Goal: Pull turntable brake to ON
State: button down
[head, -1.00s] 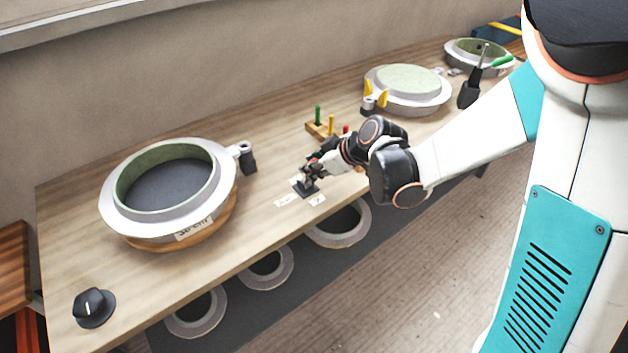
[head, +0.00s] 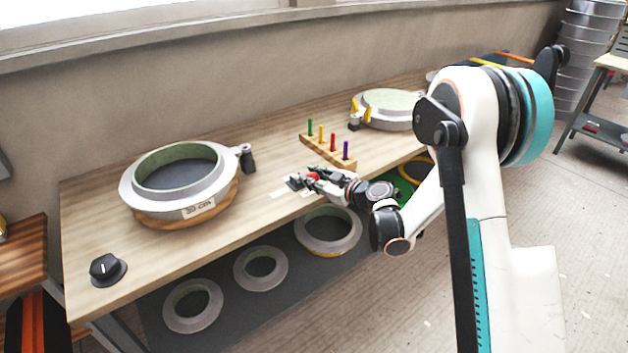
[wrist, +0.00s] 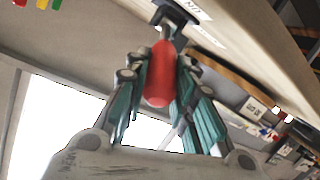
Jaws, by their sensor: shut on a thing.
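The turntable brake is a small lever on a dark base (head: 294,183) near the bench's front edge, with a red handle (head: 313,175). My gripper (head: 316,177) is shut on the red handle. In the wrist view, the red handle (wrist: 160,75) lies between the fingers, and the dark bracket (wrist: 176,20) shows beyond it. The lever leans over to the right of its base in the head view. A white label (wrist: 193,9) with dark letters, upside down, is beside the bracket. The turntable (head: 180,215) carries a round grey mould (head: 135,195) with a green inner wall.
A wooden rack (head: 325,150) with several coloured pegs stands behind my gripper. A second mould (head: 388,108) with yellow clamps is farther right. A black knob (head: 106,268) sits at the bench's front left. Several rings (head: 192,305) lie on the shelf below.

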jog(key=shift+f, duration=0.1)
dwell(0.3)
jog(key=c, duration=1.3)
grip_release()
jog(key=shift+c, duration=0.2)
jog(key=v, duration=1.2)
jog(key=shift+s, duration=0.1)
